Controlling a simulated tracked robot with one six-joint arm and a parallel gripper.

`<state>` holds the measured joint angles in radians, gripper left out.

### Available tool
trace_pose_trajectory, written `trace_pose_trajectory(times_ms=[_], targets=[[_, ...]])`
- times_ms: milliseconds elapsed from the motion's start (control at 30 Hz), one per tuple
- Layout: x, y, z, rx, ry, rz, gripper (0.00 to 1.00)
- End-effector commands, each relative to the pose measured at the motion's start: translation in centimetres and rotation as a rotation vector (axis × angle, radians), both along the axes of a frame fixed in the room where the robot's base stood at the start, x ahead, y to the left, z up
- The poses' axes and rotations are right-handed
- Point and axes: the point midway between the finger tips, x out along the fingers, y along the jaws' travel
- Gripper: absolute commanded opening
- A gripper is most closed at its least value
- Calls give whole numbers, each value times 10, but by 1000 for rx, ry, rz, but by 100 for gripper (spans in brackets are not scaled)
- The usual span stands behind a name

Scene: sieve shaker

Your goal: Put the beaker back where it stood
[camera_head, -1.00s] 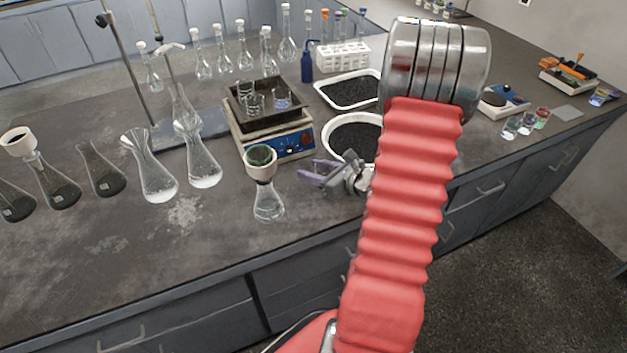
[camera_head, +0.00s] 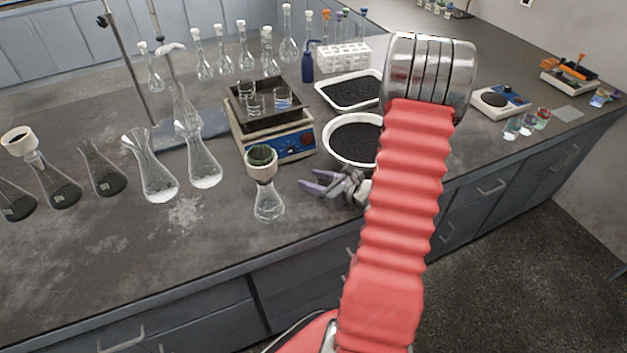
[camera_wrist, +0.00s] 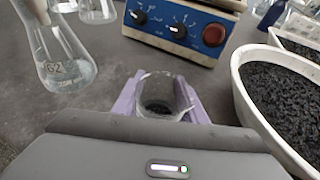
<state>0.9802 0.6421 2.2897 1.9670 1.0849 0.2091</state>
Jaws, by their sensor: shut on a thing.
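A clear glass beaker (camera_wrist: 158,92) stands between the purple fingers of my gripper (camera_wrist: 160,104) in the wrist view. The fingers are shut on it from both sides. The beaker looks upright; its lower part is partly hidden by my gripper's body. In the head view my gripper (camera_head: 322,185) is low over the bench, right of the flask with the funnel and in front of the round white basin. The beaker cannot be made out clearly there. I cannot tell whether its base touches the bench.
A shaker (camera_head: 283,140) with a blue control panel carries a dark tray (camera_head: 250,122) with several beakers. A conical flask with a funnel (camera_head: 268,205) stands close left of my gripper. A white basin of dark grains (camera_head: 335,155) is close behind it. Bare bench (camera_head: 215,240) lies front left.

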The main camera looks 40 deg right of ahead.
Motion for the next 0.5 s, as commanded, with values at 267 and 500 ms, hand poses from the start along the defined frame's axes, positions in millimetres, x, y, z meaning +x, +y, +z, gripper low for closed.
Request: trace_pose_trajectory(times_ms=[267, 500], targets=[[0, 0, -2, 1, 0, 0, 42], [0, 0, -2, 1, 0, 0, 57]])
